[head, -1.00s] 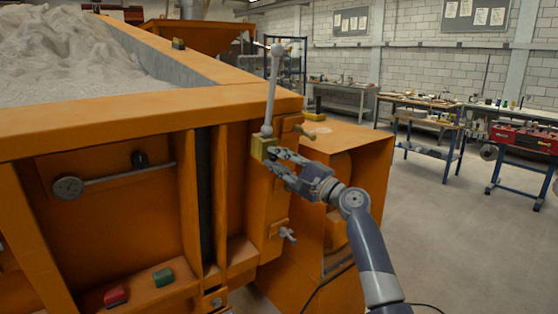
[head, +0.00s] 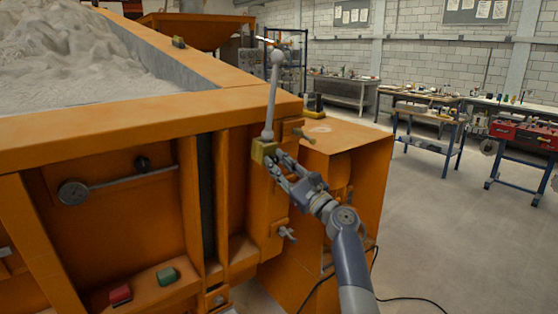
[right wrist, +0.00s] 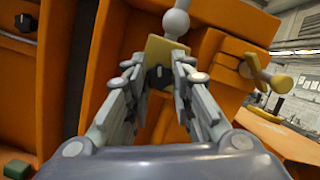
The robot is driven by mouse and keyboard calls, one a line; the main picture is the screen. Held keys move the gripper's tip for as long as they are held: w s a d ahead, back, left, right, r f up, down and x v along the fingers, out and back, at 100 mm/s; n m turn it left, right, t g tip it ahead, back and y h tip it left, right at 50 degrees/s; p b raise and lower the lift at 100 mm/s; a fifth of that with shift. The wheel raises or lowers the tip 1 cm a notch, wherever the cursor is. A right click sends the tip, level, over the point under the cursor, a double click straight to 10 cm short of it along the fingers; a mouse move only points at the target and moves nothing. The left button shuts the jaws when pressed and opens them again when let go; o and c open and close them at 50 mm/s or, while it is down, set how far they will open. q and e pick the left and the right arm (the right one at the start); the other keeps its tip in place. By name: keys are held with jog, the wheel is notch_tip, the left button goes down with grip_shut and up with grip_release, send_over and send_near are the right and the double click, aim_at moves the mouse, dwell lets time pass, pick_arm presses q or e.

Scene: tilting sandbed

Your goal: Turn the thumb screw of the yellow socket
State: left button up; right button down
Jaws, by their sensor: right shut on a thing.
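The yellow socket (head: 260,149) is mounted on the orange machine's front corner, with a grey lever (head: 271,95) standing up out of it. It also shows in the right wrist view (right wrist: 165,51). The small dark thumb screw (right wrist: 155,74) is on the socket's face, between the fingertips of my right gripper (right wrist: 158,66). The fingers are shut on the thumb screw and partly hide it. In the head view my right gripper (head: 276,166) reaches the socket from the lower right, and the thumb screw is hidden. My left gripper is not in view.
A brass T-handle (head: 303,135) sticks out just right of the socket; a metal wing knob (head: 287,233) is below. Red (head: 120,293) and green (head: 167,276) buttons are at lower left. An orange cabinet (head: 355,165) stands close on the right.

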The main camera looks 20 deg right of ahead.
jog(key=shift+m+p, duration=0.35)
jog(key=shift+m, duration=0.55)
jog(key=shift+f, duration=0.1)
jog(key=c, duration=1.4)
grip_release()
jog(key=shift+o, duration=0.2)
jog(key=v, duration=1.2)
jog(key=shift+a, duration=0.15)
jog(key=shift+f, duration=0.2)
